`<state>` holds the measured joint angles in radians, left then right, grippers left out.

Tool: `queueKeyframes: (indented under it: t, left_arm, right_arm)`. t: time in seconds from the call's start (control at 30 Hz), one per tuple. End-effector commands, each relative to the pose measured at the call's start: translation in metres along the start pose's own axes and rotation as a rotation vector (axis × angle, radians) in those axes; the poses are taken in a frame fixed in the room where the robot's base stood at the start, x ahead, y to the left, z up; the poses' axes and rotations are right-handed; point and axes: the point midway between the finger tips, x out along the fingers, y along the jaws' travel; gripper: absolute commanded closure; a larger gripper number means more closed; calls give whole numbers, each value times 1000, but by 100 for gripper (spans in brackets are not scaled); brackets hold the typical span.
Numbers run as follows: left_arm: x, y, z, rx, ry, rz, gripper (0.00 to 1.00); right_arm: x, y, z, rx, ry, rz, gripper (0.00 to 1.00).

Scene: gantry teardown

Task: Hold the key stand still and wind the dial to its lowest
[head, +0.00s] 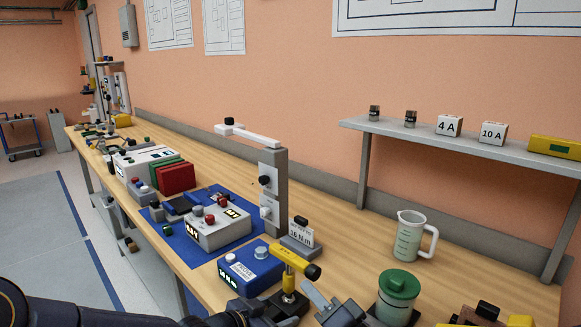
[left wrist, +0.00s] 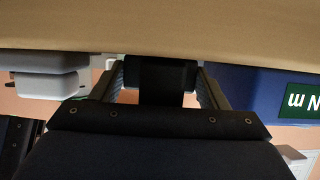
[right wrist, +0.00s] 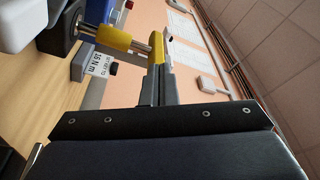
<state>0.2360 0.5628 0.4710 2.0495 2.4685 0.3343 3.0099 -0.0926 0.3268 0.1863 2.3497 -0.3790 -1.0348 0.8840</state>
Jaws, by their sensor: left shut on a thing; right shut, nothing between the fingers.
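The key stand (head: 288,279) is a short post on a dark base, with a yellow key across its top. The key's black dial end (head: 313,272) points right. My left gripper (head: 283,306) is shut on the stand's black base (left wrist: 160,80), low at the table. My right gripper (head: 308,287) is shut and empty, just below the dial end in the head view. In the right wrist view its closed fingertips (right wrist: 155,68) overlap the yellow key (right wrist: 155,48). They hide the dial there, so I cannot tell whether they touch.
A blue box (head: 262,270) stands left of the stand, a "16 N m" card (head: 299,236) behind it. A green-lidded container (head: 398,290) stands close to my right gripper. A jug (head: 408,237) and a wall-side shelf (head: 460,147) lie beyond. Bare wood shows around the jug.

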Motion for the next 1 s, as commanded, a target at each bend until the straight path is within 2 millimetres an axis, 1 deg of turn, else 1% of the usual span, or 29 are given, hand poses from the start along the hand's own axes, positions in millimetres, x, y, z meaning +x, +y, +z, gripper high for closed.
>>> queueKeyframes:
  t: [0.03,0.77,1.0]
  left_arm:
    - [0,0,4,-5,-10,1,61]
    - [0,0,4,-4,-9,1,61]
    - [0,0,4,-3,-9,1,61]
  right_arm:
    - [0,0,0,0,0,0,100]
    - [2,2,-7,0,3,-1,100]
    - [2,5,-8,0,6,2,100]
